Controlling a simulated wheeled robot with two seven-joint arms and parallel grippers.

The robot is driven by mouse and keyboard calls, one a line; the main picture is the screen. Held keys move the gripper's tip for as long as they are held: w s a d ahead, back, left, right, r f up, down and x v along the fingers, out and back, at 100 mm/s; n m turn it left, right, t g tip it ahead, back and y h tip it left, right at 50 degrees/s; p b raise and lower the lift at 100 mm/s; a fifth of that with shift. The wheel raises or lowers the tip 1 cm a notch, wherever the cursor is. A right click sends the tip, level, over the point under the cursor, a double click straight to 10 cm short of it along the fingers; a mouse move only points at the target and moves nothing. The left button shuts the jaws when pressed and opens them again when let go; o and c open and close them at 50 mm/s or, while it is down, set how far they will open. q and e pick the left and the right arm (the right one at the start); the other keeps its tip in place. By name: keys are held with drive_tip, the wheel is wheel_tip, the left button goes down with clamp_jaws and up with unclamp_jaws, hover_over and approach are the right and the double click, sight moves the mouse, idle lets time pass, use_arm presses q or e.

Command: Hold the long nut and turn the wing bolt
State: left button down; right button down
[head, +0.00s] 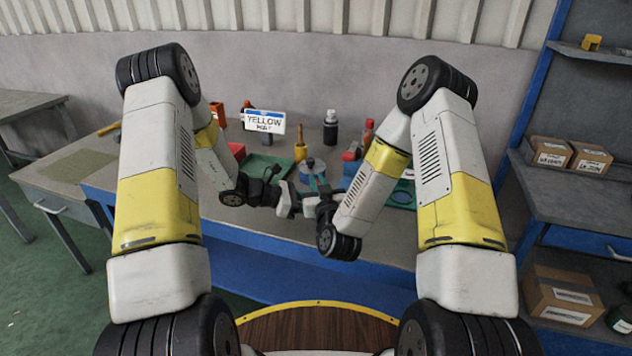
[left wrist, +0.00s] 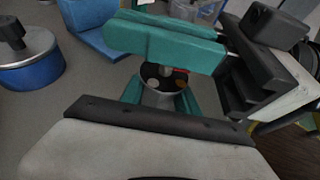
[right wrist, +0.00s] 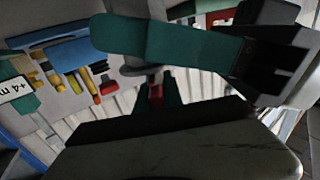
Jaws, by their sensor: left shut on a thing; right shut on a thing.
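My left gripper (head: 300,193) and right gripper (head: 317,190) meet close together above the near part of the bench. The left is shut on the long nut, a grey metal piece (left wrist: 158,98) between its teal fingers in the left wrist view. It seems to show as a grey part in the right wrist view (right wrist: 140,69). The right is shut on the wing bolt, of which a small red part (right wrist: 156,92) seems to show. Teal fingers cover most of both parts. I cannot tell how far the thread is engaged.
A blue round pot (left wrist: 32,65) stands on the bench beside the left gripper. A "YELLOW" sign (head: 264,121), bottles (head: 330,128) and a green tray (head: 268,166) stand behind. A shelf with cardboard boxes (head: 590,160) is at the right.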

drive_tip(key=shift+a+r, duration=0.1)
drive_tip(key=shift+r, duration=0.2)
drive_tip(key=c, duration=1.6)
unclamp_jaws()
drive_tip(key=shift+o, duration=0.7)
drive_tip(key=shift+f, duration=0.15)
wheel_tip(320, 180, up, 10)
